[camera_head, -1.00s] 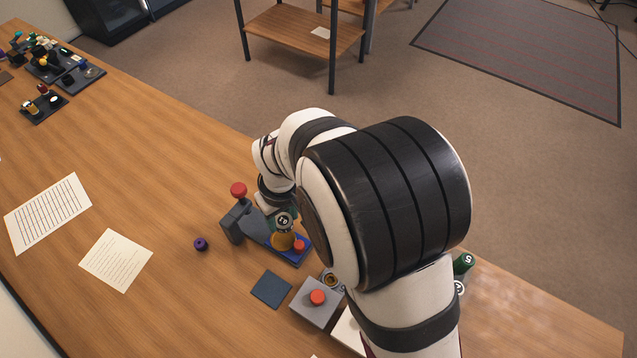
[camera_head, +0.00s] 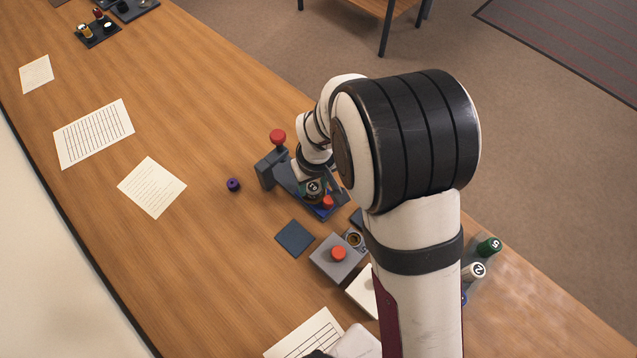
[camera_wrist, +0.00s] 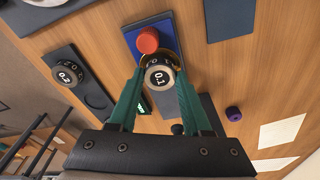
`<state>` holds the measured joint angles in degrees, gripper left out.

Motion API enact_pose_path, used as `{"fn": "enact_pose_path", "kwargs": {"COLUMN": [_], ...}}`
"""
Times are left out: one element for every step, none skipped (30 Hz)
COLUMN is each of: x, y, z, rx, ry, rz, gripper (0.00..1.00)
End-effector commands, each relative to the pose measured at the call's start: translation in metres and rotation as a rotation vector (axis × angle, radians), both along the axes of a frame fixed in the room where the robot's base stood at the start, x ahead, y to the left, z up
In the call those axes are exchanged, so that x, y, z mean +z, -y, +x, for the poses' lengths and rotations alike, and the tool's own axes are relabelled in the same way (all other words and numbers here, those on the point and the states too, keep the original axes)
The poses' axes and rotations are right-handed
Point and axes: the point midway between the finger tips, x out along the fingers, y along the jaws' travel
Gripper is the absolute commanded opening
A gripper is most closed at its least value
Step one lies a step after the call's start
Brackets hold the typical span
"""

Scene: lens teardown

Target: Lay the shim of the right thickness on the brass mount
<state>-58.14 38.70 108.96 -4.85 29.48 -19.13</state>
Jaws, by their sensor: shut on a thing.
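My gripper (camera_wrist: 160,78) has its green fingers closed on a dark round knob marked 0.1 (camera_wrist: 159,80), seen from above. The shim under this knob is hidden. A brass rim, likely the brass mount (camera_wrist: 174,57), shows just behind the knob at the end of the blue pad (camera_wrist: 133,35). I cannot tell whether the shim touches it. In the head view the knob (camera_head: 314,187) is over the stand, and my arm partly covers it. A second dark knob marked 0.2 (camera_wrist: 67,74) stands on a dark tray (camera_wrist: 62,53) to the left in the wrist view.
A red button (camera_wrist: 147,40) stands on the blue pad close to the knob. The stand has a tall red-topped lever (camera_head: 278,137). A grey box with a red button (camera_head: 338,253) and a navy square (camera_head: 295,238) lie nearby. A purple ring (camera_head: 233,184) sits left, with clear wood around it.

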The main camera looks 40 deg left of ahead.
Motion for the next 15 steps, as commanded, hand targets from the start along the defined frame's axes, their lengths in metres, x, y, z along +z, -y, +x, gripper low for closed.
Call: {"fn": "enact_pose_path", "kwargs": {"x": [0.0001, 0.0001, 0.0001, 0.0001, 0.0001, 0.0000, -0.0002, -0.0003, -0.0007, -0.0010, -0.0014, -0.0019, -0.0023, -0.0026, -0.0031], "y": [-0.0001, -0.0001, -0.0001, -0.0001, -0.0001, -0.0001, 0.0000, 0.0000, 0.0000, 0.0000, 0.0000, 0.0000, 0.0000, 0.0000, -0.0001], "z": [0.0000, 0.0000, 0.0000, 0.0000, 0.0000, 0.0000, 0.0000, 0.0000, 0.0000, 0.0000, 0.0000, 0.0000, 0.0000, 0.0000, 0.0000], "rx": [0.000, 0.000, 0.000, 0.000, 0.000, 0.000, 0.000, 0.000, 0.000, 0.000, 0.000, 0.000, 0.000, 0.000, 0.000], "ry": [0.000, 0.000, 0.000, 0.000, 0.000, 0.000, 0.000, 0.000, 0.000, 0.000, 0.000, 0.000, 0.000, 0.000, 0.000], "rz": [0.000, 0.000, 0.000, 0.000, 0.000, 0.000, 0.000, 0.000, 0.000, 0.000, 0.000, 0.000, 0.000, 0.000, 0.000], "gripper": [0.00, 0.00, 0.00, 0.00, 0.00, 0.00, 0.00, 0.00, 0.00, 0.00, 0.00, 0.00, 0.00, 0.00, 0.00]}}
